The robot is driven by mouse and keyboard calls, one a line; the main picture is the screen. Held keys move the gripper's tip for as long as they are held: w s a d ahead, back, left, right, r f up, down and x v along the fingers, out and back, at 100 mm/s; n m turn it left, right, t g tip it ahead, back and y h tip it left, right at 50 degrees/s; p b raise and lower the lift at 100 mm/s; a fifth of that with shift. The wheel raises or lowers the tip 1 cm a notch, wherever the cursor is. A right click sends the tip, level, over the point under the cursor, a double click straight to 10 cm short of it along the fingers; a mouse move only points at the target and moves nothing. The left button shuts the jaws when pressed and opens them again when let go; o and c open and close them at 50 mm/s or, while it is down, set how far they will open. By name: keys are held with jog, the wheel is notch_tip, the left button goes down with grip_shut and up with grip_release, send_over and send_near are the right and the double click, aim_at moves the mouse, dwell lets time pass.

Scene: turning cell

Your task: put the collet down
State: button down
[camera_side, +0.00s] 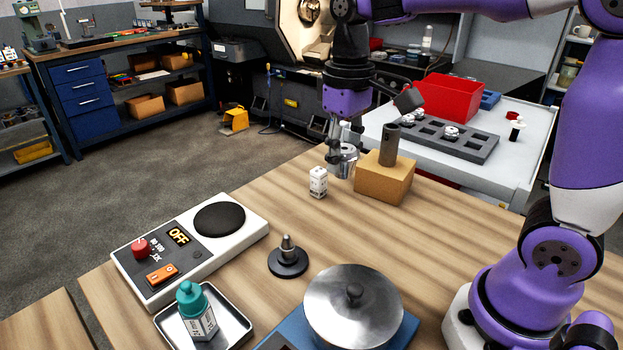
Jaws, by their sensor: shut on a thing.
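My gripper (343,153) points down over the far edge of the wooden table (440,240), just left of a tan block (384,182). It is shut on a small silvery piece, which looks like the collet (348,168). The fingers partly hide the collet. It is low, close to the table top, and I cannot tell whether it touches the wood. A dark grey cylinder (390,146) stands upright on the tan block, right of my gripper.
A hotplate (190,245), a dark stand with a metal tip (288,258), a tray with a teal bottle (192,305) and a lidded pan (352,305) are nearer. A red bin (447,97) stands behind.

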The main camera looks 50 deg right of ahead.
jog(key=a+f+m, duration=0.4)
jog(key=a+f, duration=0.1)
jog(key=a, duration=0.3)
jog(key=shift+w+f, duration=0.15)
jog(key=shift+f, duration=0.15)
jog(key=w+d+f, duration=0.1)
jog(key=d+f, duration=0.1)
jog(key=d, duration=0.1)
jog(key=w+d+f, duration=0.2)
jog(key=d, duration=0.2)
jog(key=w+d+f, duration=0.2)
jog(key=d+f, duration=0.1)
jog(key=shift+d, duration=0.2)
jog(key=shift+w+d+f, duration=0.1)
jog(key=shift+f, duration=1.7)
jog(key=shift+f, duration=0.1)
jog(key=shift+c, duration=1.9)
grip_release()
